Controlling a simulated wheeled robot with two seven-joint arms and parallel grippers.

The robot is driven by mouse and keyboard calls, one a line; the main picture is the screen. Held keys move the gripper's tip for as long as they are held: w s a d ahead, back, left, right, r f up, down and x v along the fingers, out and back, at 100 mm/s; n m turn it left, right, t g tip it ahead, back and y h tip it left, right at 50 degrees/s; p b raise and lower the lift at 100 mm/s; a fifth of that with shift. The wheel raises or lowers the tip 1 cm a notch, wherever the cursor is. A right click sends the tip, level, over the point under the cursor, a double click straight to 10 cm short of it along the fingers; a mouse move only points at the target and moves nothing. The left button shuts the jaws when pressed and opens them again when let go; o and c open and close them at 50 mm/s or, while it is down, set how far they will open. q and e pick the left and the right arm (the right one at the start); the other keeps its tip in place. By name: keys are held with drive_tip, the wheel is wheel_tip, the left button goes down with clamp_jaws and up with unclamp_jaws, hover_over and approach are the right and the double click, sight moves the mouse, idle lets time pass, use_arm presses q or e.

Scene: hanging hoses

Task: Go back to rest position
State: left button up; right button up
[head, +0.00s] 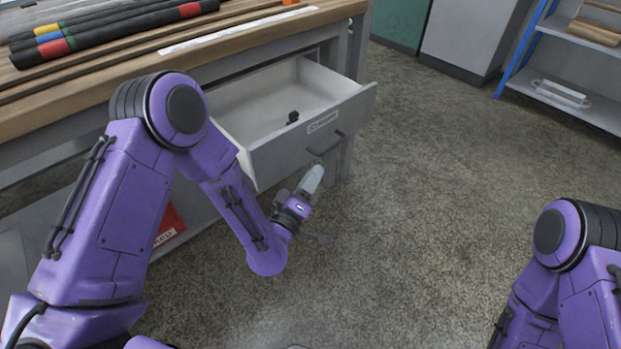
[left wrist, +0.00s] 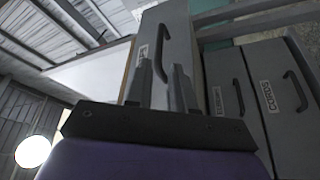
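My left gripper (head: 312,178) is just below the handle (head: 328,146) of the pulled-out drawer (head: 300,150), pointing up toward it. In the left wrist view the two fingers (left wrist: 163,85) stand apart with a gap between them, and the drawer handle (left wrist: 160,48) shows beyond the tips. I cannot tell whether a finger touches the handle. Nothing is held. My right arm shows only in part at the lower right of the head view; its gripper is out of view.
The open drawer juts from the workbench (head: 110,75) and holds a small black object (head: 292,118). Hoses (head: 110,32) lie on the bench top. Shut drawers (left wrist: 285,90) show in the wrist view. A blue-framed shelf (head: 575,105) stands far right. The middle floor is clear.

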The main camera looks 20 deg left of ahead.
use_arm(q)
drive_tip(key=shift+s+a+f, duration=0.1)
drive_tip(key=shift+s+a, duration=0.05)
drive_tip(key=shift+s, duration=0.45)
drive_tip(key=s+a+f+m+g+y, duration=0.2)
drive_tip(key=s+a+f+g, duration=0.3)
drive_tip(key=f, duration=0.4)
drive_tip(key=s+a+f+m+g+y, duration=0.1)
drive_tip(key=s+a+f+g+y, duration=0.1)
drive_tip(key=s+f+g, duration=0.6)
drive_tip(key=s+a+f+g+y, duration=0.1)
drive_tip(key=s+a+f, duration=0.2)
drive_tip(key=s, duration=0.3)
drive_tip(key=s+a+f+g+y+p, duration=0.1)
drive_tip(key=s+a+f+g, duration=0.15)
drive_tip(key=s, duration=0.35)
drive_tip(key=s+a+f+g+y, duration=0.1)
drive_tip(key=s+a+f+y, duration=0.1)
drive_tip(key=s+a, duration=0.3)
wheel_tip(320, 180, up, 28)
drive_tip(key=d+p, duration=0.1)
drive_tip(key=p, duration=2.6)
drive_tip(key=shift+w+d+t+p, duration=0.15)
drive_tip(key=shift+d+t+p, duration=0.1)
drive_tip(key=shift+t+p, duration=0.15)
